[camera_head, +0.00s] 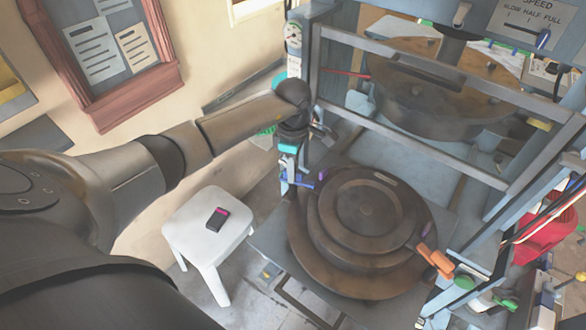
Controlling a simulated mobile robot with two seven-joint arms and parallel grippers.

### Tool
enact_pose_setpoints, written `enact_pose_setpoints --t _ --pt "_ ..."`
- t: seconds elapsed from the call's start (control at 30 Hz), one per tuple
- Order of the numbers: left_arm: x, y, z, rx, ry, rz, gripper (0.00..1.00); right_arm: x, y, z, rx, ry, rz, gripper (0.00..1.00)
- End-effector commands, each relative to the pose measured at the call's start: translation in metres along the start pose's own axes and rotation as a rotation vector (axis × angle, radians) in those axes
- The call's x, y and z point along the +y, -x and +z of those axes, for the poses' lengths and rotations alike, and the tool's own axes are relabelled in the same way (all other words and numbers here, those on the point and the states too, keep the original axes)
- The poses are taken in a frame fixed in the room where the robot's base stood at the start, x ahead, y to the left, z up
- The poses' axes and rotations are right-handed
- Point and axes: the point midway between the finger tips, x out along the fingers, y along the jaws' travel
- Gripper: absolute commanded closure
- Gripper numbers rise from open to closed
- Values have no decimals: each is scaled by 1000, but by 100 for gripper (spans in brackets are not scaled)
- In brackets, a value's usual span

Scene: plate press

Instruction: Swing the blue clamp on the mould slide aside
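The round, dark brown mould (367,207) sits on the grey slide plate (268,243), low in the press frame. The small blue clamp (303,184) is at the mould's upper left edge. It is partly hidden by my gripper. My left gripper (290,178) points down at the blue clamp, very close to it. I cannot tell whether they touch, or whether the fingers are open or shut. An orange clamp (435,262) is at the mould's right edge. My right gripper is not in view.
Grey press bars (430,60) stand behind and to the right of the mould, with a second round brown plate (440,95) behind them. A white stool (209,228) with a small dark device (217,218) stands left. A red bin (545,235) is at right.

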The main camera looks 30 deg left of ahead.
Motion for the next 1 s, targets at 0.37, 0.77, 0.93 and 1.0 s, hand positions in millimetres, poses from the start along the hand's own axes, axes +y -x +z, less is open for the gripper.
enact_pose_setpoints --t 0.37,0.77,0.93,1.0 --pt "0 0 0 0 0 0 100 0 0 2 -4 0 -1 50" --pt "1 1 -1 1 39 1 100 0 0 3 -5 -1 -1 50" --pt "1 1 0 0 125 1 100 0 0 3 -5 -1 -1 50" --pt "1 1 -1 1 176 1 100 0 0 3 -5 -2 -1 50"
